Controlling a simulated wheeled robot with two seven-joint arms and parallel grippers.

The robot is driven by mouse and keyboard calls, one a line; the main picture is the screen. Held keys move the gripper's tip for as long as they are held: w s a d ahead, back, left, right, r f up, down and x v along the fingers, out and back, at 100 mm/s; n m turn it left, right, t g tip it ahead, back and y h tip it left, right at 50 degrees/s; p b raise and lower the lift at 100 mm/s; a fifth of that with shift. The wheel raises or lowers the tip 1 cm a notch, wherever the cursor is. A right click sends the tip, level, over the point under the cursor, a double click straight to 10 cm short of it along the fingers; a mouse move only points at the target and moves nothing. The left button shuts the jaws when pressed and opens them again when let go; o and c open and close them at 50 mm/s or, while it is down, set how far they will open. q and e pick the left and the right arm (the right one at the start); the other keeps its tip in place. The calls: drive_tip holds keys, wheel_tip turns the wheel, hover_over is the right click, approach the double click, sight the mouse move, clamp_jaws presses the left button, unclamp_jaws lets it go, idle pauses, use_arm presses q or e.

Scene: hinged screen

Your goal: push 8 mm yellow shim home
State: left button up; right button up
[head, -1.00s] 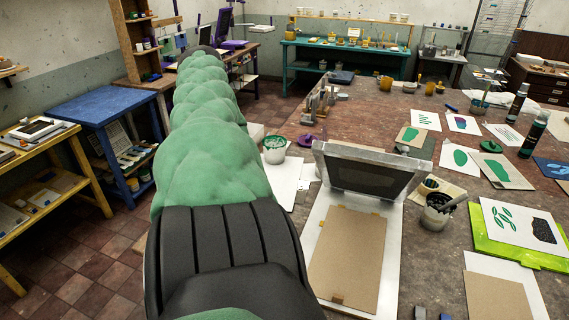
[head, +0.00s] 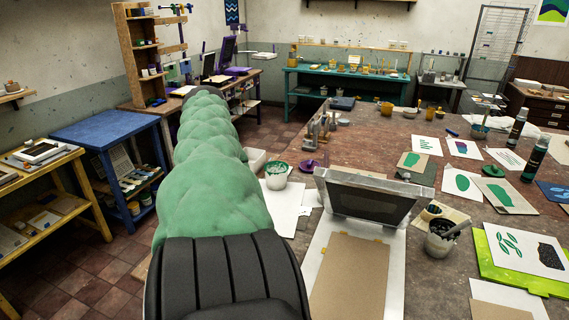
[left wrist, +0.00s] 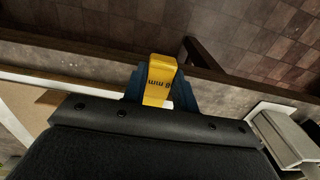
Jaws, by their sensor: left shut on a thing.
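The yellow shim (left wrist: 160,72), marked 8 mm, stands out between the blue fingertips of my left gripper (left wrist: 158,98) in the left wrist view. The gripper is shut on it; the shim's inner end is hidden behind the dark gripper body. In the head view the hinged screen (head: 365,199) is tilted up at the back of its white base (head: 394,285), with a brown board (head: 350,278) on the base. My green left arm covers the area left of the base, and its gripper does not show there. My right gripper is in neither view.
A white pot with green ink (head: 276,176) stands left of the screen, and a pot of dark ink (head: 440,238) stands to its right. Prints and bottles cover the table's right side. In the wrist view, a pale block (left wrist: 288,138) lies right of the gripper, and floor tiles show beyond the table edge.

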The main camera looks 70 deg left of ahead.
use_arm(q)
drive_tip(key=shift+f, duration=0.15)
drive_tip(key=shift+p, duration=0.35)
idle(0.3)
drive_tip(key=shift+w+a, duration=1)
drive_tip(key=shift+a, duration=0.3)
drive_tip(key=shift+w+a, duration=1)
drive_tip(key=shift+a, duration=0.3)
idle(0.6)
drive_tip(key=o, duration=1.1)
